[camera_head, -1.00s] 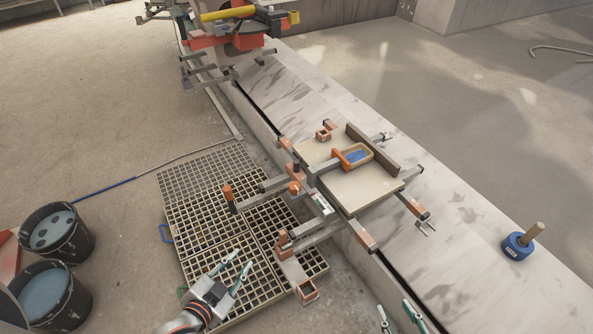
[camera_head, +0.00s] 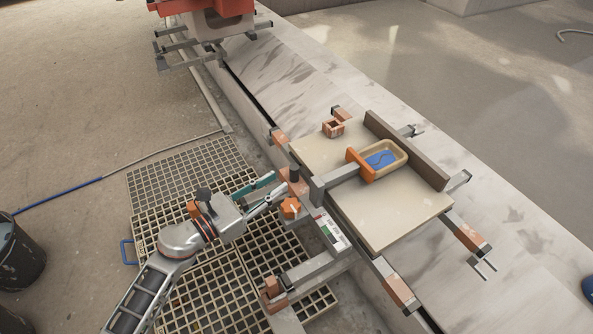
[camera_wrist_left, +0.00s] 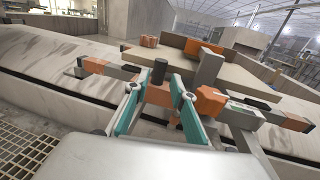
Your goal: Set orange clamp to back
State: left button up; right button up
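An orange clamp plate (camera_head: 360,165) sits on a grey bar over the pale board, against the near end of a tan tray (camera_head: 402,149) holding something blue. The plate also shows in the wrist view (camera_wrist_left: 204,47). At the board's near side, the bar's mount has an upright black handle (camera_head: 294,174) and an orange knob (camera_head: 291,208). My left gripper (camera_head: 276,187) is open beside this mount. In the wrist view its teal-padded fingers (camera_wrist_left: 158,90) stand apart, with the black handle (camera_wrist_left: 159,70) between their tips; contact cannot be told. My right gripper is out of view.
The board (camera_head: 392,225) lies on a frame with orange-capped bars over a grey concrete ledge (camera_head: 290,80). A small brick-coloured block (camera_head: 333,128) sits on the board. Metal grating (camera_head: 190,175) covers the floor by my left arm. A dark bucket (camera_head: 15,255) stands at left.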

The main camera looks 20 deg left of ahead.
aim_at(294, 170)
pick_arm(q)
jog(key=x, duration=0.7)
jog(key=shift+w+d+r, duration=0.1)
jog(key=shift+w+r, duration=0.05)
jog(key=shift+w, duration=0.05)
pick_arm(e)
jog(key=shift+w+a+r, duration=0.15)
